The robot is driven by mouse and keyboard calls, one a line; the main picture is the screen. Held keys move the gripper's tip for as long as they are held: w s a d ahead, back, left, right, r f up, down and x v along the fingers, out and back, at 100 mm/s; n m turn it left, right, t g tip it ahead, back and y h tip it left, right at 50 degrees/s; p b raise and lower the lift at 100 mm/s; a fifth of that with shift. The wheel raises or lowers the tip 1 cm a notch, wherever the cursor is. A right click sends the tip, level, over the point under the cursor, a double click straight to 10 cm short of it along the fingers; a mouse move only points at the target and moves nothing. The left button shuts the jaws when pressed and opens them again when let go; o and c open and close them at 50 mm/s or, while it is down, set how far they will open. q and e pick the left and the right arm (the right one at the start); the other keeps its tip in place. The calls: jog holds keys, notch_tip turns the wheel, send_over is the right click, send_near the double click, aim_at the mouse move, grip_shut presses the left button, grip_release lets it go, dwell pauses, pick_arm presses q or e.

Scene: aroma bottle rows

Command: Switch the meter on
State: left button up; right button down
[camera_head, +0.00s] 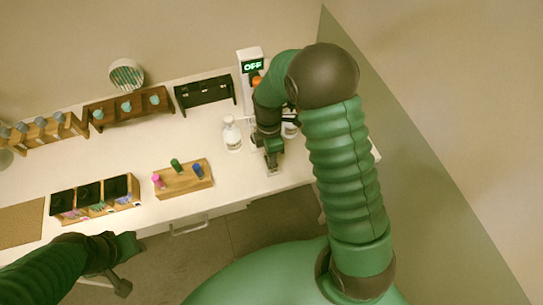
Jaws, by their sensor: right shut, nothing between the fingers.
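The meter (249,63) is a white upright box at the back of the table, with a dark display that reads OFF in green. An orange part shows below the display, partly hidden by my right arm. My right gripper (273,165) is shut and empty, over the table's front part, well in front of the meter. My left gripper (123,268) is low at the left, in front of the table edge; its fingers are too unclear to tell their state.
A white bottle (232,134) stands just left of my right gripper. A wooden block (186,183) with coloured pegs, a black rack (205,92), wooden bottle racks (128,107) and a box with dark panels (95,198) stand on the white table. Free tabletop lies around the middle.

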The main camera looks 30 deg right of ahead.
jog(key=shift+d, duration=0.15)
jog(key=shift+s+f, duration=0.15)
jog(key=shift+f, duration=0.1)
jog(key=shift+r, duration=0.1)
